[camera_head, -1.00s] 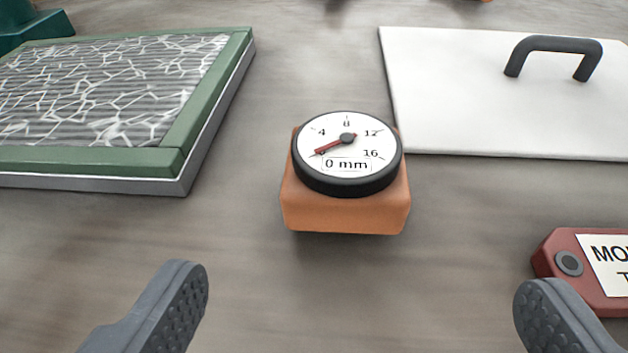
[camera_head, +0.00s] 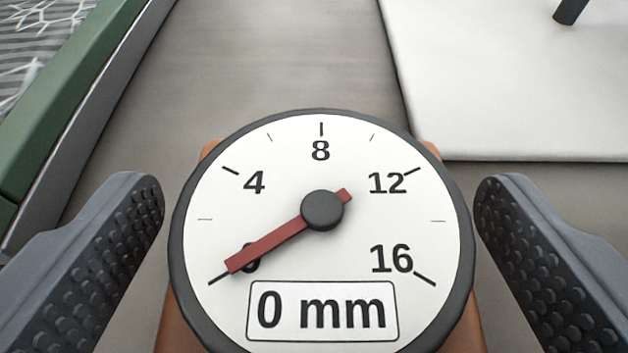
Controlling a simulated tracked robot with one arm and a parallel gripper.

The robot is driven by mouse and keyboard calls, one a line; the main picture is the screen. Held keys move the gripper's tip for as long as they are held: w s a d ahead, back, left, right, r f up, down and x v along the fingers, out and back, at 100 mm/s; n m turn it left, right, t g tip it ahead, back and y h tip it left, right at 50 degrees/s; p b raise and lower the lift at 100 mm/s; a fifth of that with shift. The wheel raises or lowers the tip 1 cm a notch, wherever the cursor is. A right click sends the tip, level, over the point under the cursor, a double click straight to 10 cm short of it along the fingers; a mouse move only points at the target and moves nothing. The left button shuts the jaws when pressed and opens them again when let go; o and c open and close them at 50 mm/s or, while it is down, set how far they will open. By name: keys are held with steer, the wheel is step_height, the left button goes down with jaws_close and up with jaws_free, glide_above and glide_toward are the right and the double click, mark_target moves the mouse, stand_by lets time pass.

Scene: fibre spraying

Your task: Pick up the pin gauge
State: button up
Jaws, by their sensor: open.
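The pin gauge (camera_head: 300,170) fills the middle of the view. It has a round white dial with a black rim, a red needle at 0 and a "0 mm" label. Its orange body (camera_head: 178,325) shows in part below and behind the dial. My gripper (camera_head: 320,205) is open, with one dark studded finger on each side of the gauge. Small gaps show between the dial rim and both fingers. The lower end of the gauge is cut off by the picture's bottom edge.
A green-framed panel (camera_head: 75,105) with a white fibre web lies at the upper left. A white board (camera_head: 500,85) with a dark handle (camera_head: 568,10) lies at the upper right. Bare grey surface (camera_head: 270,60) shows between them.

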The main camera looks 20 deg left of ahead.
steer(key=shift+w+a, duration=0.1)
steer(key=shift+w, duration=0.1)
steer(key=c, duration=1.2)
